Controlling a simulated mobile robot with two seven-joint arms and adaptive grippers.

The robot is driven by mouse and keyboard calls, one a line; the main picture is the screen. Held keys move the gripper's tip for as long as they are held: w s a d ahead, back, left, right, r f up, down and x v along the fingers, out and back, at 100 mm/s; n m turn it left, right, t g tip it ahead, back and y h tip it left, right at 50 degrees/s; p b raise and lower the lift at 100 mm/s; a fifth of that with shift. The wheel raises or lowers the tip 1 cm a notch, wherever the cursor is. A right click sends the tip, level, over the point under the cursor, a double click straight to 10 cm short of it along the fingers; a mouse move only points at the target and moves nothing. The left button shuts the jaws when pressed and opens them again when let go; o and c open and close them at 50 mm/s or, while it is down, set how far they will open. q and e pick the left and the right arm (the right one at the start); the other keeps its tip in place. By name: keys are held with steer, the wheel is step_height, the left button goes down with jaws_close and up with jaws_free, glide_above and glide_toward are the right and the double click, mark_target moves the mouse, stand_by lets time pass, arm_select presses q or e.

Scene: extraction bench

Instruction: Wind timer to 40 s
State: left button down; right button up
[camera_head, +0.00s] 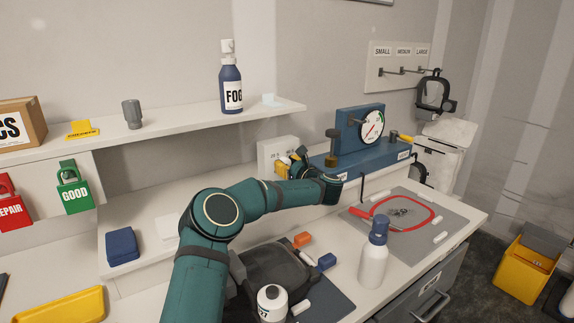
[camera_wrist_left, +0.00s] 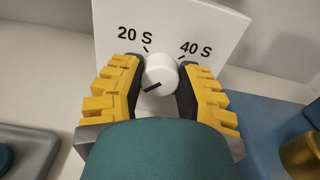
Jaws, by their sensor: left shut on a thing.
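The timer is a white panel (camera_head: 268,150) against the wall, below the shelf, and it also fills the top of the left wrist view (camera_wrist_left: 175,22). Its round white knob (camera_wrist_left: 161,72) has a dark mark pointing to the lower left. The "20 S" label and tick are at the knob's upper left, "40 S" at its upper right. The mark lines up with neither label tick. My left gripper (camera_wrist_left: 160,80) is shut on the knob, one yellow-padded finger at each side. In the head view my gripper (camera_head: 290,165) partly covers the timer, hiding the knob.
A blue gauge stand (camera_head: 352,145) is just right of the timer. A white bottle (camera_head: 374,255), a dark visor (camera_head: 280,268) and a red-rimmed piece (camera_head: 430,213) occupy the bench front.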

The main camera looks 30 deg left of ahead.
arm_select(q)
steer(key=shift+r, duration=0.1)
steer(key=c, duration=0.6)
jaws_free()
steer(key=shift+a, duration=0.1)
steer(key=shift+o, duration=0.2)
steer(key=v, duration=0.7)
steer(key=shift+s+d, duration=0.15)
steer(key=shift+d, duration=0.15)
